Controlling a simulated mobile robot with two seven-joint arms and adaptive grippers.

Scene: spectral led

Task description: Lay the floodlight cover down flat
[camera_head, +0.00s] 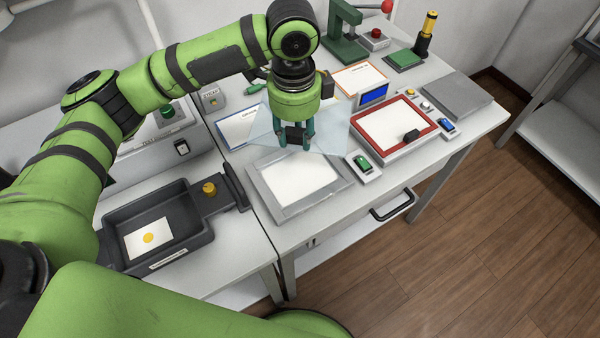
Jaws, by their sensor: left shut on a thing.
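The floodlight cover looks to be the clear, pale blue sheet (333,128) in the head view. My left gripper (295,140) points down and is shut on this sheet. The sheet spreads to both sides of the fingers, above the back part of a grey-framed white panel (300,180). I cannot tell exactly how tilted the sheet is or whether it touches the frame. The gripper body hides part of the sheet. My right gripper is not in view.
A red-framed white panel (392,126) stands to the right, with a small green-switch box (362,164) between. A dark tray (188,240) lies on the left table. A grey slab (458,94) lies at the right end. Papers and a green press (345,40) stand behind.

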